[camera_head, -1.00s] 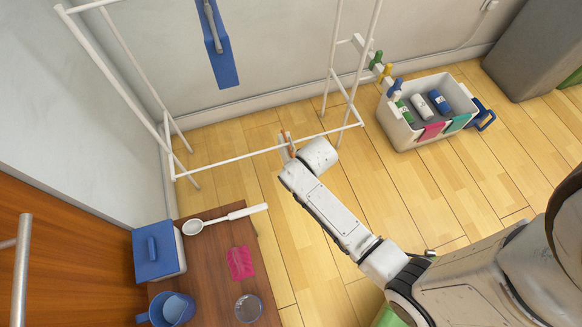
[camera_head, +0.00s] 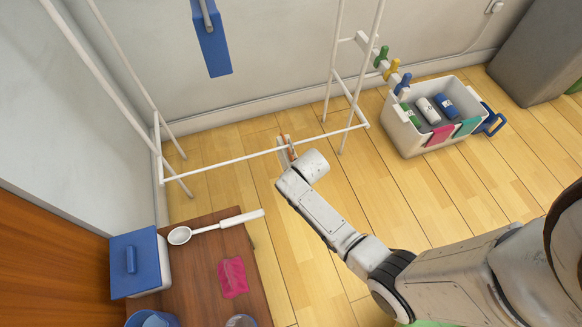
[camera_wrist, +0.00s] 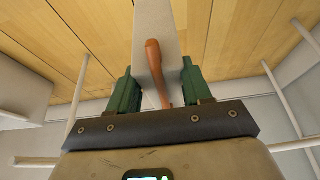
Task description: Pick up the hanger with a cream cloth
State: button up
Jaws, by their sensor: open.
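The hanger with a cream cloth shows in the wrist view as a brown-orange wooden piece (camera_wrist: 153,62) in front of a pale cream panel (camera_wrist: 154,18). In the head view the hanger (camera_head: 286,148) is a small orange and pale shape at the white rail (camera_head: 240,154), partly hidden by my wrist. My gripper (camera_wrist: 159,68) is open, with its green fingers on either side of the wooden piece. I see a gap beside each finger. In the head view the fingers are mostly hidden behind the wrist.
A blue cloth (camera_head: 212,42) hangs from another hanger at the back. A grey bin (camera_head: 415,140) with bottles and cloths stands right of the rack. A brown table (camera_head: 205,275) at lower left holds a white ladle (camera_head: 215,227), a pink cloth (camera_head: 232,277) and a blue-lidded box (camera_head: 138,262).

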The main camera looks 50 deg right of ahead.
jog(key=b+x, duration=0.2)
jog(key=x, duration=0.2)
grip_shut()
dwell(0.4)
